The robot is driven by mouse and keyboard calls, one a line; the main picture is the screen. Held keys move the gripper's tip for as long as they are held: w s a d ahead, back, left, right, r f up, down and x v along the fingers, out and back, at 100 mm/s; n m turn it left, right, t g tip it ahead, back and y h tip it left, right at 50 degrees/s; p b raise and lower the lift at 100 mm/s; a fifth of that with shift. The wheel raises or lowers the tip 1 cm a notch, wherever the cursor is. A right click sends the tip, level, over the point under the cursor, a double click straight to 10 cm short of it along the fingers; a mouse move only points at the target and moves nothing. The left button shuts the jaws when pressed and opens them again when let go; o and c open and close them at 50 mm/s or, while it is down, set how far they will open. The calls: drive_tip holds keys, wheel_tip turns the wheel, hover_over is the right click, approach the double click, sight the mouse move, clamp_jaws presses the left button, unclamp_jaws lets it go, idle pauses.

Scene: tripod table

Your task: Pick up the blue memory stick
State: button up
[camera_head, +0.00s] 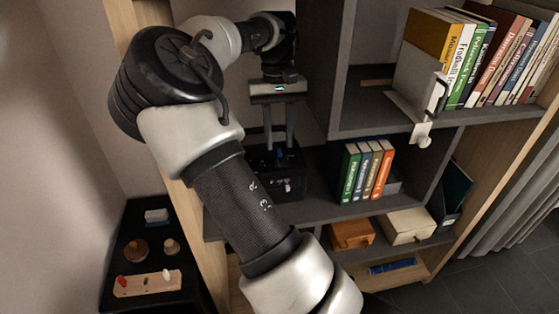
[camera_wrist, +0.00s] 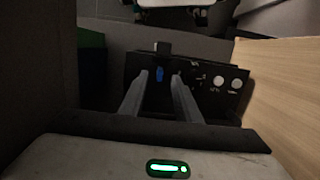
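The blue memory stick (camera_wrist: 159,74) stands at the black box-like device, and in the wrist view it appears between my fingertips. In the head view it is a small blue spot (camera_head: 280,154) on the black device (camera_head: 262,180), which sits on the middle shelf. My gripper (camera_head: 279,145) points down over the device, with its two fingers apart. In the wrist view my gripper (camera_wrist: 160,88) is open and empty, one finger on each side of the stick. I cannot tell how far above the stick the fingertips are.
White round knobs (camera_wrist: 218,80) are on the device's right in the wrist view. Several upright books (camera_head: 366,172) stand right of the device. The upper shelf board (camera_head: 375,112) is to the right of my gripper. A wooden side panel (camera_wrist: 280,90) is close on the right in the wrist view.

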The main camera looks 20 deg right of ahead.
sight(280, 151)
drive_tip(key=f, duration=0.3)
drive_tip(key=f+b, duration=0.1)
drive_tip(key=shift+s+a+f, duration=0.1)
drive_tip(key=shift+s+f, duration=0.1)
drive_tip(key=shift+s, duration=0.1)
clamp_jaws()
drive_tip(key=shift+r, duration=0.1)
